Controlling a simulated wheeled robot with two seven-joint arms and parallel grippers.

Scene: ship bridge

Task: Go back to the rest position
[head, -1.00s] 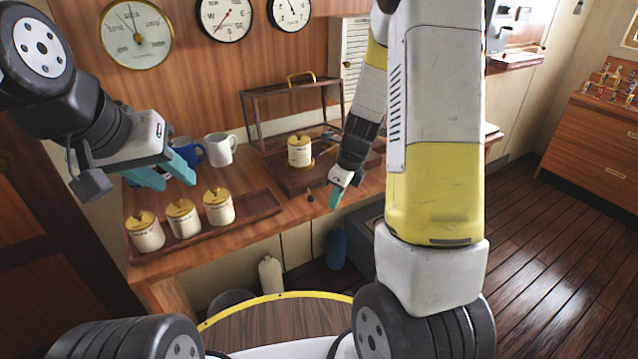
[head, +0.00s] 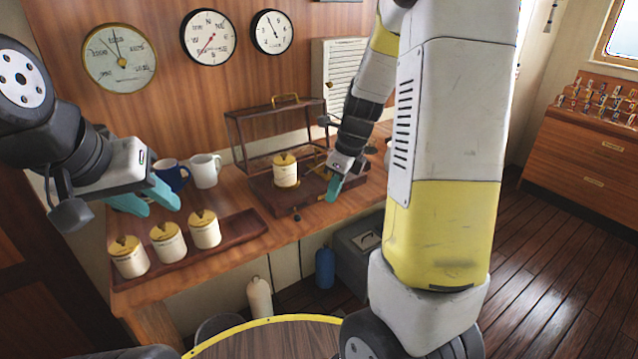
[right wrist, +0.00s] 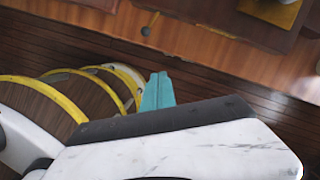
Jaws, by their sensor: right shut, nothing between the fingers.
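My left gripper (head: 152,200) hangs at the left of the head view with its two teal fingers spread apart and nothing between them. It is above the left end of the wooden counter, in front of the mugs and above the row of canisters. My right gripper (head: 333,188) is near the counter's front edge, just right of the single canister on the dark tray. Its teal fingers are closed together and empty; they also show in the right wrist view (right wrist: 157,92), over the dark plank floor.
Three cream canisters with yellow lids (head: 167,242) stand on a brown tray (head: 240,232). A blue mug (head: 172,175) and a white mug (head: 205,170) stand behind. Floor at right (head: 560,260) is clear.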

